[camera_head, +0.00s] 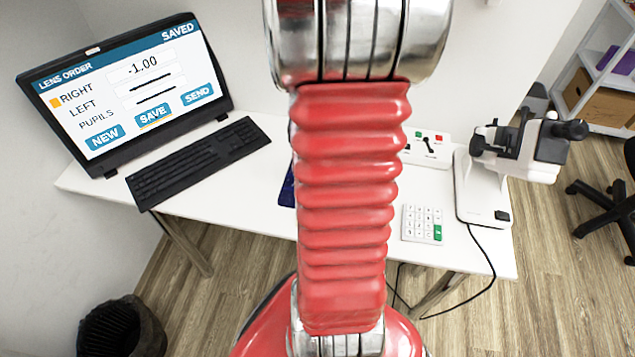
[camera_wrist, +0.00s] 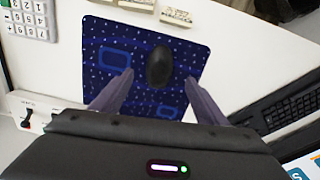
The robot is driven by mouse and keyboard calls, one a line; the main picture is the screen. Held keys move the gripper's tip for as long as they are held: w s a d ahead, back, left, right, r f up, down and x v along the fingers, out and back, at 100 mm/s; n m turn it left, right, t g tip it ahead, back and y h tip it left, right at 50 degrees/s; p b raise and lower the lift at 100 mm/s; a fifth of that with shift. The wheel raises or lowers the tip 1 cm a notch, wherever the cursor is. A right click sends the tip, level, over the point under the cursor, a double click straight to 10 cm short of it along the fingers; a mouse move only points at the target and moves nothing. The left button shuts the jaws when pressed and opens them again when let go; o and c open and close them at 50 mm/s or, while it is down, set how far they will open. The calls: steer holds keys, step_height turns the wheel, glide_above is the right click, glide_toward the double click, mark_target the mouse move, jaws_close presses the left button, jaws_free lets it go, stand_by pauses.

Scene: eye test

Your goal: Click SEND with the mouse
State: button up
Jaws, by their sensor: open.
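The monitor (camera_head: 130,85) at the left of the head view shows a LENS ORDER page with SAVED at its top right. An orange square marks the RIGHT row, which reads -1.00. The NEW, SAVE and SEND (camera_head: 198,94) buttons run along the bottom; I cannot make out a pointer. The black mouse (camera_wrist: 159,66) lies on a dark blue patterned pad (camera_wrist: 105,35) in the wrist view. My gripper (camera_wrist: 159,78) is open, its fingers reaching toward either side of the mouse; contact cannot be told. In the head view my arm hides the mouse and gripper.
A black keyboard (camera_head: 198,160) lies before the monitor. Right of my arm are a white keypad (camera_head: 422,223), a switch box (camera_head: 427,148) and a white lens instrument (camera_head: 485,190) with a cable. Small pale blocks (camera_wrist: 178,17) lie beyond the pad. A bin (camera_head: 122,328) stands on the floor.

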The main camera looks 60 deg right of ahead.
step_height(320, 180, down, 9)
steer(key=shift+r, duration=0.1)
stand_by(0.4)
steer(key=shift+c, duration=0.7)
steer(key=c, duration=1)
